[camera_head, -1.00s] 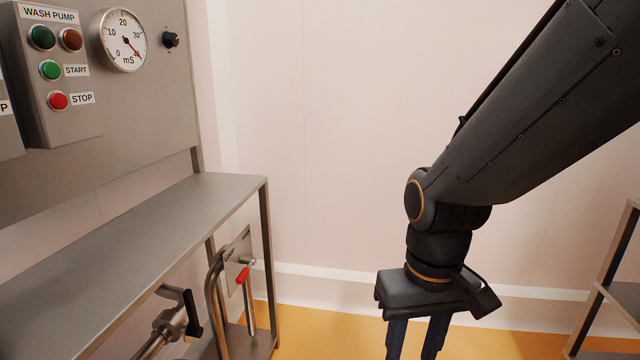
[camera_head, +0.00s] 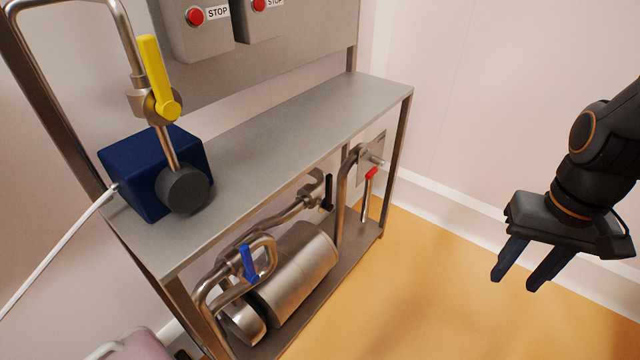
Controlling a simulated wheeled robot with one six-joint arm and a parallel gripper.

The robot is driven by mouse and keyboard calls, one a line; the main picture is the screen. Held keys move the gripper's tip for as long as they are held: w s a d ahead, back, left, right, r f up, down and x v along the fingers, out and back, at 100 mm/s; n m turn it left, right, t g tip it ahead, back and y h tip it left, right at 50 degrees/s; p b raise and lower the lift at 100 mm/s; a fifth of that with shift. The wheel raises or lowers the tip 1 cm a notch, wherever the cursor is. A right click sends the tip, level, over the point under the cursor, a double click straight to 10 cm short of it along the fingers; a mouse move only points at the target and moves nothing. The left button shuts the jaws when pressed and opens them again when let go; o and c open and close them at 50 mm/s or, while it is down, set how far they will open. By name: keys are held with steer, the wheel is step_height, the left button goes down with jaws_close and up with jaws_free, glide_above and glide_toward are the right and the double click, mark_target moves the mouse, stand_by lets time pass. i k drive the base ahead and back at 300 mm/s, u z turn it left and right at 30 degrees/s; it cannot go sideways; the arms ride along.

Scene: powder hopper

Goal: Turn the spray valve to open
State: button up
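Several valves with coloured levers show, and no readable label marks which one is the spray valve. A yellow lever (camera_head: 157,80) stands nearly upright on a pipe at the upper left. A blue lever (camera_head: 248,263) sits on a bent pipe under the steel shelf. A black lever (camera_head: 328,193) stands upright on a pipe farther back. A red-tipped lever (camera_head: 371,174) is on a plate at the shelf's far end. My gripper (camera_head: 515,283) is at the right, well apart from all of them, pointing down with its two fingers apart and nothing between them.
The steel shelf (camera_head: 290,125) carries a dark blue box (camera_head: 140,175) with a grey round cap. A metal cylinder (camera_head: 300,265) lies below it. A panel with red STOP buttons (camera_head: 194,16) is above. The yellow floor (camera_head: 430,300) between shelf and gripper is clear.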

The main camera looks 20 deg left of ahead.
mark_target(328, 206)
steer(key=u, duration=1.85)
steer(key=k, duration=0.3)
steer(key=z, duration=0.7)
steer(key=i, duration=0.5)
steer(key=u, duration=0.05)
